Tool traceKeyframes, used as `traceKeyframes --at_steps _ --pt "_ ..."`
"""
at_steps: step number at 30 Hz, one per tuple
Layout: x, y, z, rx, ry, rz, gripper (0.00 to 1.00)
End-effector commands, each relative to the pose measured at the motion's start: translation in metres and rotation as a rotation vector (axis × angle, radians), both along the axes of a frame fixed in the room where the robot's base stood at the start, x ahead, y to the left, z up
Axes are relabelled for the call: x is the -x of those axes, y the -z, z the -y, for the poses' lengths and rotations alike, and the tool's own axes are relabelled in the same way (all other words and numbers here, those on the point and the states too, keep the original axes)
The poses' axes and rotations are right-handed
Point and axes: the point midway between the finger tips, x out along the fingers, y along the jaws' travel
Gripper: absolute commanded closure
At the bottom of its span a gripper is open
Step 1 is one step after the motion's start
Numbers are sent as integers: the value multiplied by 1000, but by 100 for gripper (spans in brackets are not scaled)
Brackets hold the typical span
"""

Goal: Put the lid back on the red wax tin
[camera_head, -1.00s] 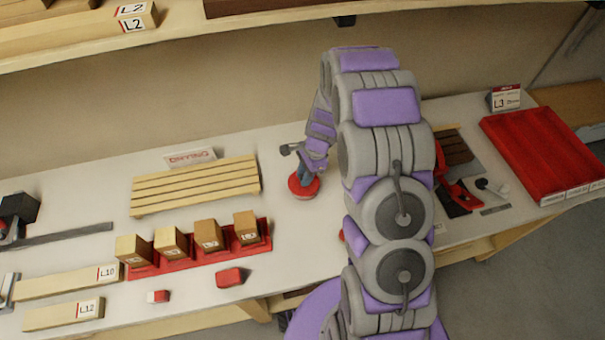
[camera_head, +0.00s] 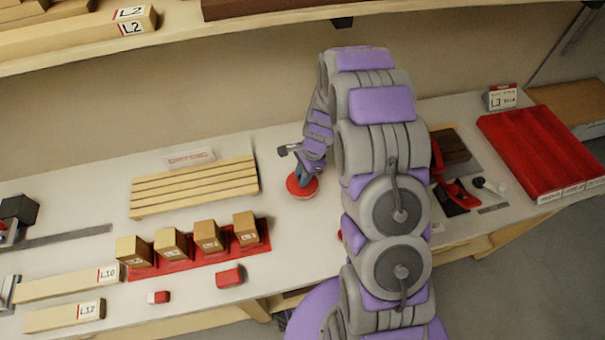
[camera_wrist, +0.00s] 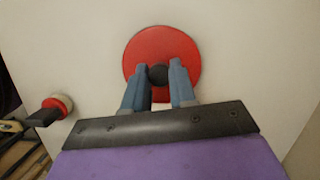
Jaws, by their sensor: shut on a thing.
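A round red lid (camera_wrist: 160,50) with a dark knob (camera_wrist: 158,75) fills the upper middle of the wrist view. The two blue-grey fingers of my gripper (camera_wrist: 165,76) are shut on the knob, one on each side. In the head view the red lid (camera_head: 302,188) shows below my gripper (camera_head: 304,174), right of the slatted wooden rack. The lid covers what is under it, so I cannot tell whether the tin is beneath or whether the lid rests on anything.
A small red and whitish round thing with a dark handle (camera_wrist: 60,104) lies left in the wrist view. A slatted wooden rack (camera_head: 195,186), a red tray of wooden blocks (camera_head: 262,236) and a red block (camera_head: 229,277) stand left. A red ribbed panel (camera_head: 545,150) lies far right.

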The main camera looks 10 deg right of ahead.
Motion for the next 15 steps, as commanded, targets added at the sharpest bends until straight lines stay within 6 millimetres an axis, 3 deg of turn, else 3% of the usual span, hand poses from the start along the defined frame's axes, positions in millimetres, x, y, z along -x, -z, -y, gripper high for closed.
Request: traceKeyframes --at_steps 8,9,15 --pt "0 0 0 0 0 0 100" --pt "0 0 0 0 0 0 70" --pt "0 0 0 0 0 0 51"
